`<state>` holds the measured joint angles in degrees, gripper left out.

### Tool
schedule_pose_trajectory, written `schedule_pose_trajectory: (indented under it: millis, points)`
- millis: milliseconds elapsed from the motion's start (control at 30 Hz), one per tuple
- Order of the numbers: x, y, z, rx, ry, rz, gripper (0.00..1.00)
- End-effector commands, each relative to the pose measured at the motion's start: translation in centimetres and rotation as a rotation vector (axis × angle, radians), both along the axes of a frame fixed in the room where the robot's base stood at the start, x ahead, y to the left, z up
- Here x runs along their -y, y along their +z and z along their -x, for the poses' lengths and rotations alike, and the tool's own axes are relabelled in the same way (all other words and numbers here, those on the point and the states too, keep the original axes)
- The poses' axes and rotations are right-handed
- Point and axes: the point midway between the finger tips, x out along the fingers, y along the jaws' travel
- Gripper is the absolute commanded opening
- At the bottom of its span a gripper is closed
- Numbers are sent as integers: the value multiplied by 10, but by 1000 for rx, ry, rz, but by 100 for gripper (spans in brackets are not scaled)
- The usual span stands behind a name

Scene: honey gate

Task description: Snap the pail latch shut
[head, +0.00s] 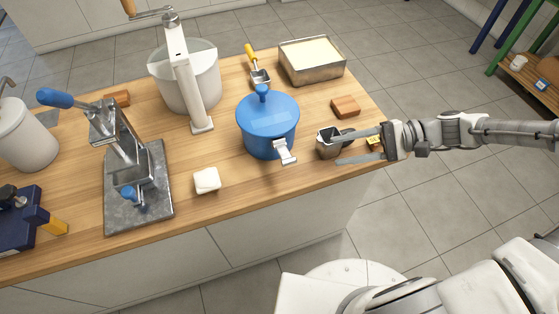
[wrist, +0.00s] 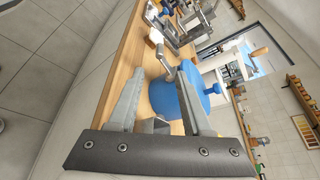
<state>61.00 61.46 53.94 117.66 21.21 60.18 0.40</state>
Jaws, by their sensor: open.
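The blue pail (head: 268,135), with its blue lid and knob, stands near the front edge of the counter. Its silver latch (head: 285,152) is at the pail's front and sticks outward, apart from the side wall. In the wrist view the pail (wrist: 163,99) is beyond the fingers, and the latch (wrist: 163,60) juts out from its rim. My gripper (head: 337,150) is open, to the right of the pail and latch, with its fingers pointing left. Nothing is seen gripped, and the fingers are apart from the latch.
A small metal jug (head: 326,143) stands very close to my fingers. A wooden block (head: 345,106) and a metal tray (head: 313,74) are behind. A white block (head: 206,180), a lever press (head: 125,165) and a white bucket (head: 190,80) stand left. The counter before the pail is clear.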

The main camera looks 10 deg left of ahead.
Motion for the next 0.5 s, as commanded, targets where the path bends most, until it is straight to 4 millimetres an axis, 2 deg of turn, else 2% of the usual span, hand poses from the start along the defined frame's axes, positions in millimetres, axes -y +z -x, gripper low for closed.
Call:
schedule_pose_trajectory:
  millis: [500]
  points:
    - [-105,-30,29,-3,5,-2,49]
